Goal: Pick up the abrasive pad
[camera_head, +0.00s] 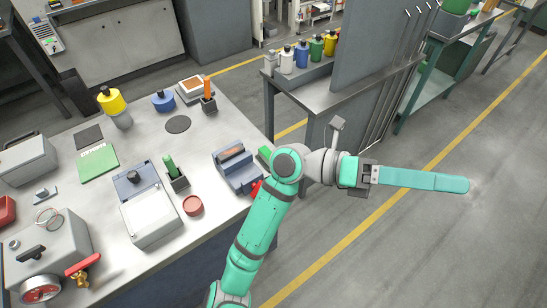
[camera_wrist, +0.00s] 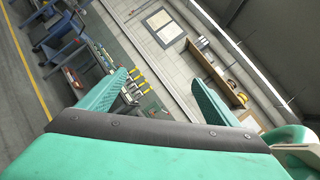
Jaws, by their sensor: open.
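I cannot tell for certain which item is the abrasive pad. A thin dark grey square (camera_head: 88,137) lies flat on the metal workbench (camera_head: 150,110). A flat green rectangle with printed marks (camera_head: 97,163) lies just in front of it. A small green block (camera_head: 265,153) shows at the bench's right edge, partly hidden by my arm. My gripper (camera_head: 464,185) points right, out over the floor, well away from the bench. In the wrist view my gripper (camera_wrist: 160,80) has its two teal fingers spread apart with nothing between them.
The bench also carries a blue-grey vise-like block (camera_head: 238,170), a grey box (camera_head: 150,215), a pump with a gauge (camera_head: 45,260) and a yellow-topped bottle (camera_head: 112,103). A grey side table (camera_head: 300,85) with several bottles stands behind my arm. The floor at right is clear.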

